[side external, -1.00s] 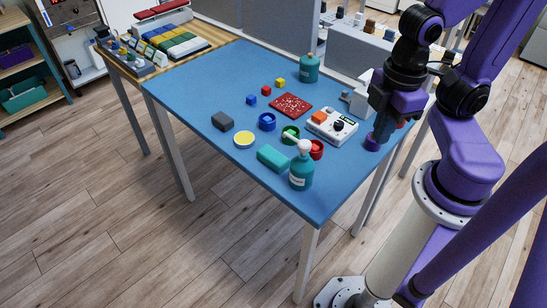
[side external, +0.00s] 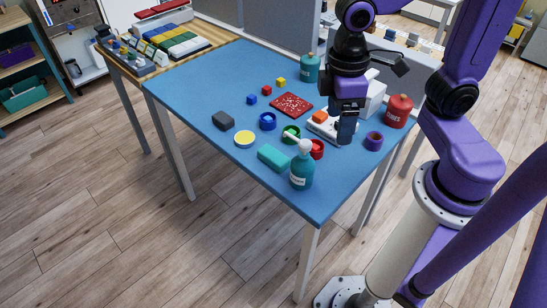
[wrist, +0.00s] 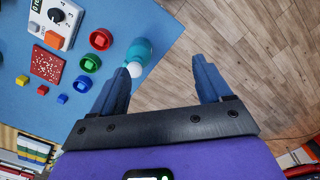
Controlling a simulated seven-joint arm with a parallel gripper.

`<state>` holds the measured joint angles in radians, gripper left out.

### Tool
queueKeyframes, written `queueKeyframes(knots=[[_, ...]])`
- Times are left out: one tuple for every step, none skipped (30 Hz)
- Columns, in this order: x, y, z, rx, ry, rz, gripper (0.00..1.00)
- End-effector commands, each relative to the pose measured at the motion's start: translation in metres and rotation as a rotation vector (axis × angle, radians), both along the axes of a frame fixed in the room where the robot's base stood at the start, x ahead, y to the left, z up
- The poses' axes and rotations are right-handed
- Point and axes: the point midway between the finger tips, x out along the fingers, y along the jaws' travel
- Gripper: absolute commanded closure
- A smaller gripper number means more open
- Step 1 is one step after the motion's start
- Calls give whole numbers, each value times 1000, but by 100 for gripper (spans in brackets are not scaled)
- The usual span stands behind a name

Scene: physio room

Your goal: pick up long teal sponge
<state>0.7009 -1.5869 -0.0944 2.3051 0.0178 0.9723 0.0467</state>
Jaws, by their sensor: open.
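The long teal sponge (side external: 273,158) is a flat rectangular block. It lies on the blue table near the front edge in the side view, left of the teal pump bottle (side external: 302,172). In the wrist view I cannot make out the sponge; the left finger covers part of the table beside the bottle (wrist: 138,50). My gripper (side external: 346,138) hangs over the white device, to the right of the sponge and well apart from it. In the wrist view its two fingers (wrist: 161,66) are spread, with nothing held between them.
Green (side external: 291,134) and red (side external: 317,149) rings stand close behind the sponge. A yellow-topped round dish (side external: 244,138) and dark grey block (side external: 222,121) lie left. The white device (side external: 322,132), purple ring (side external: 373,141) and red canister (side external: 398,111) are right. The table's front-left area is bare.

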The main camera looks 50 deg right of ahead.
Motion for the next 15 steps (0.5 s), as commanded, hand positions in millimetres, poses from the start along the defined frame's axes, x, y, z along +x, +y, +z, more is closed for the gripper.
queueKeyframes(knots=[[15, 5, -1, -11, 11, -46, 22], [23, 7, -2, -16, 17, -73, 22], [34, 10, -2, -21, 24, -108, 22], [41, 12, -3, -26, 30, -134, 22], [50, 14, -4, -30, 35, -160, 22], [60, 16, -5, -36, 43, -194, 22], [68, 17, -7, -40, 50, -219, 22], [76, 18, -8, -44, 55, -245, 22], [87, 19, -10, -49, 63, -281, 22], [95, 20, -11, -52, 70, -306, 22], [103, 20, -13, -57, 77, -333, 22], [113, 21, -15, -62, 86, -367, 22], [121, 21, -17, -65, 92, -393, 22], [129, 21, -19, -68, 98, -419, 22], [139, 20, -22, -72, 108, -454, 22]])
